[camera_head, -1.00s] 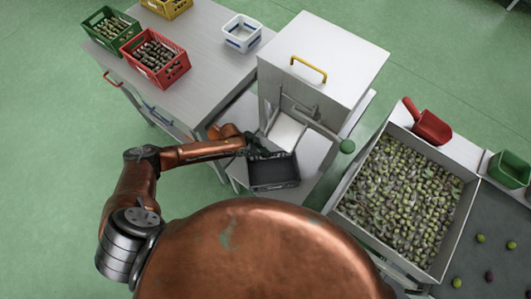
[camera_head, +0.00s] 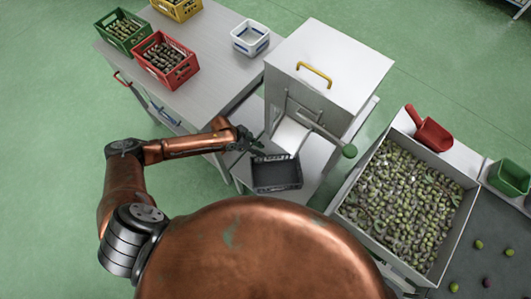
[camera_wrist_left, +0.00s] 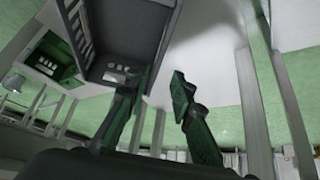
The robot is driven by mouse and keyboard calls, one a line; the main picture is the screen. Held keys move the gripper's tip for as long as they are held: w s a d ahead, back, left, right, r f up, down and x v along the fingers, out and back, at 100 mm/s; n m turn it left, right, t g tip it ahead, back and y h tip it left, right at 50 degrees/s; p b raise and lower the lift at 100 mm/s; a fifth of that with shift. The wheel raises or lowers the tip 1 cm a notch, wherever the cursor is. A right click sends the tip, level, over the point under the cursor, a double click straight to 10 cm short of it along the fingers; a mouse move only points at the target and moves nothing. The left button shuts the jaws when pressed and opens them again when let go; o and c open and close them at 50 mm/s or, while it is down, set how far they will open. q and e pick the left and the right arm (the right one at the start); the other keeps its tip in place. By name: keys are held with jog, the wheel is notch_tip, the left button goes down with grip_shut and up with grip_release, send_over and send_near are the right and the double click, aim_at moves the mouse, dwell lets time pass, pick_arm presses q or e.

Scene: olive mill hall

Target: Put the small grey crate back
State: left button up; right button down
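The small grey crate (camera_head: 277,173) is dark and empty. It stands upright on the light ledge in front of the white machine's chute. My left gripper (camera_head: 250,146) is just off the crate's back left corner in the head view. In the left wrist view the crate (camera_wrist_left: 122,40) fills the upper left, beyond the fingers. The two fingers of my left gripper (camera_wrist_left: 158,92) are spread, with nothing between them. In that view the left finger overlaps the crate's edge, and I cannot tell whether they touch. My right gripper is not in view.
The steel table (camera_head: 205,75) holds red (camera_head: 163,59), green (camera_head: 122,32), yellow and white crates. An olive bin (camera_head: 455,240) with a red scoop (camera_head: 433,134) is right.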

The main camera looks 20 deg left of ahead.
pick_arm(q)
jog(key=shift+v, duration=1.6)
